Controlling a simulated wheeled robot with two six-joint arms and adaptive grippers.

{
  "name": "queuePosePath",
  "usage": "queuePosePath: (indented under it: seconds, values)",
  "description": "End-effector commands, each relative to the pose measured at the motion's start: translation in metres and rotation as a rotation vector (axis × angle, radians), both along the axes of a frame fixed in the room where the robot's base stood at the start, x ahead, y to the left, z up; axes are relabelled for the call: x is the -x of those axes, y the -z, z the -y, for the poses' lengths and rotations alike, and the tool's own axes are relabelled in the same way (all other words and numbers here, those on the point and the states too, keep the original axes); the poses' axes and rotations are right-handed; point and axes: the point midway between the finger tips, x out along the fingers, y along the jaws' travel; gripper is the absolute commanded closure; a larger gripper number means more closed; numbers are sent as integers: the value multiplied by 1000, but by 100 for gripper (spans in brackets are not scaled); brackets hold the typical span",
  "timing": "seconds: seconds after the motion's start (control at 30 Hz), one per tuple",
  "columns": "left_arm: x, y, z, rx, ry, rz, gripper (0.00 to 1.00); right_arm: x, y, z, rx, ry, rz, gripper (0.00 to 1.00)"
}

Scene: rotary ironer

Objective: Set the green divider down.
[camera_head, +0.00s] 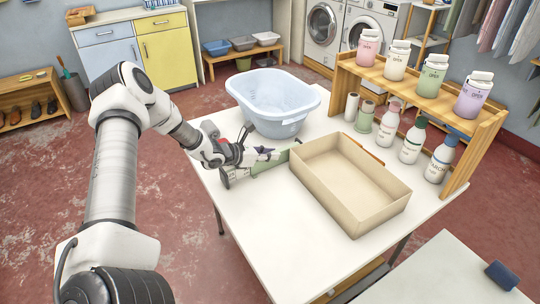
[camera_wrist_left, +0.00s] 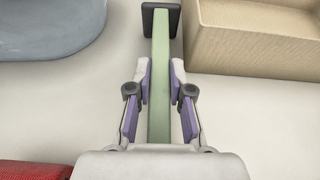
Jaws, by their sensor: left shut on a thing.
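The green divider (camera_head: 270,165) is a thin upright panel over the white table, left of the cardboard box in the head view. It also shows edge-on in the left wrist view (camera_wrist_left: 160,60), with a dark end piece at its far end. My left gripper (camera_head: 266,153) has its purple-padded fingers on both sides of the divider; in the left wrist view the fingers (camera_wrist_left: 160,95) are closed around it. I cannot tell whether the divider's lower edge touches the table. The right gripper is not in view.
The open cardboard box (camera_head: 378,207) stands right of the divider. A pale blue tub (camera_head: 270,92) stands behind it. A wooden shelf (camera_head: 455,112) with several jars and bottles lines the right side. The white table's front left (camera_head: 262,220) is clear.

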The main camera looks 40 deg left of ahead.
Motion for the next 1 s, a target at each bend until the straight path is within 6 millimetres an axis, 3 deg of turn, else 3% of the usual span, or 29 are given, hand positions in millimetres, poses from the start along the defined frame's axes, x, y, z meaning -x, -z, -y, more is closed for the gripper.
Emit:
queuePosePath:
  seconds: [0.3,0.33,0.4,0.77,1.0]
  values:
    - [0,3,0,0,0,1,100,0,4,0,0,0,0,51]
    - [0,3,0,0,0,0,76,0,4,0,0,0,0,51]
    - [0,2,0,0,0,0,55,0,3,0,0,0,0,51]
    - [0,-4,0,0,0,0,55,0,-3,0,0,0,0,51]
    - [35,-24,-12,7,-7,4,55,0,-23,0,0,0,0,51]
